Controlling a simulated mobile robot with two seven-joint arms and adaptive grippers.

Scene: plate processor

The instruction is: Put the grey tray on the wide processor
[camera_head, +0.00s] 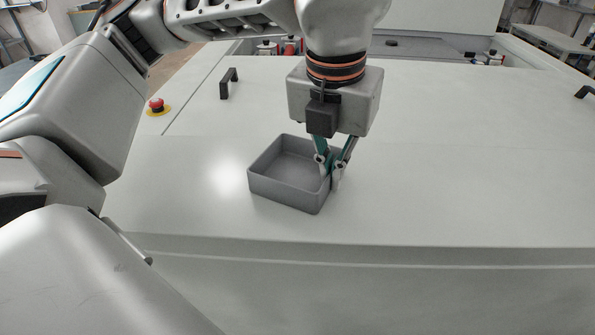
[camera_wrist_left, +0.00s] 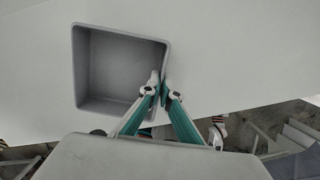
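The grey tray (camera_head: 283,193) is a square, open, empty box over the white top of the wide processor (camera_head: 450,190), near its front edge. It looks level and seems to rest on the surface, though a small gap cannot be ruled out. My left gripper (camera_head: 333,174) comes down from above at the tray's right wall, one finger inside and one outside, closed on that wall. The left wrist view shows the fingertips (camera_wrist_left: 161,86) pinching the wall of the tray (camera_wrist_left: 120,70). My right gripper is in neither view.
A red emergency button (camera_head: 156,105) on a yellow base sits at the left. A black handle (camera_head: 229,83) stands behind the tray, and another handle (camera_head: 585,92) is at the far right. The white top right of the tray is clear.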

